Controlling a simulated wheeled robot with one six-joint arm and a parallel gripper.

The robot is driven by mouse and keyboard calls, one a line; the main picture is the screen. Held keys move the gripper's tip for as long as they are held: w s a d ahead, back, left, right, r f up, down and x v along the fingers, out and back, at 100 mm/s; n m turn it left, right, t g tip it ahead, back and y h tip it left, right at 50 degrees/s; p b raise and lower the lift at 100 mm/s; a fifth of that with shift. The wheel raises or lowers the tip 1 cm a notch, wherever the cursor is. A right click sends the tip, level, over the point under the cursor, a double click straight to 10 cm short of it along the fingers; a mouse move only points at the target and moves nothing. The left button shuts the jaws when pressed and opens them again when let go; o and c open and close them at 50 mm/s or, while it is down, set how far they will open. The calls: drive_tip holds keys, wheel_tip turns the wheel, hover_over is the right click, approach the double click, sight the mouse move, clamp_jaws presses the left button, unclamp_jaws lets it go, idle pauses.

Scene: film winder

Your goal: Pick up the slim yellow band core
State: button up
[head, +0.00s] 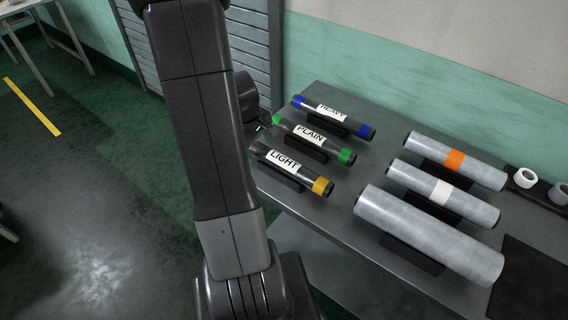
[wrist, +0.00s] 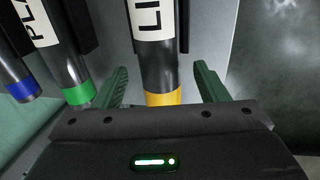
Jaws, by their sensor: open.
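The slim yellow band core is a dark tube with a yellow band and a white LIGHT label (head: 289,171). It rests on a black cradle at the table's front left. In the wrist view the yellow band core (wrist: 160,70) runs between my two green fingers, its yellow end close to the palm. My gripper (wrist: 160,82) is open, with a finger on each side of the core and visible gaps.
The green band core (head: 314,136), labelled PLAIN, lies beside it, close to my left finger in the wrist view. The blue band core (head: 335,117) lies behind. Three grey film rolls (head: 430,235) lie to the right on the table (head: 330,225). White rings (head: 525,178) sit at the far right.

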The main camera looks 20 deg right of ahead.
drive_tip(key=shift+d+f, duration=0.15)
drive_tip(key=shift+f, duration=0.6)
drive_tip(key=c, duration=1.2)
drive_tip(key=shift+o, duration=0.2)
